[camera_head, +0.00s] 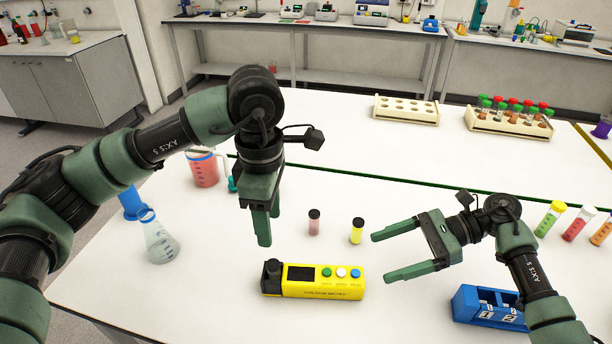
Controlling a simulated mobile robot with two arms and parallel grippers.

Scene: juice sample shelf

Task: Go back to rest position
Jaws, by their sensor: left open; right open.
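My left gripper (268,228) points down above the white table, behind and left of the yellow meter. Its jaws are open and hold nothing. My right gripper (380,257) points left, to the right of the vials and the meter. Its two fingers are spread and nothing is between them. The yellow meter (322,291) has a dark screen and green, white and blue buttons. A pink vial (314,222) and a yellow vial (357,231) stand upright behind it, both with black caps and apart from the grippers.
A blue numbered holder (470,304) sits partly behind my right arm. A flask (158,240) and a red-filled beaker (203,170) stand at left. An empty-looking rack (406,110) and a tube rack (508,123) stand farther back. Colored tubes (577,224) are at right.

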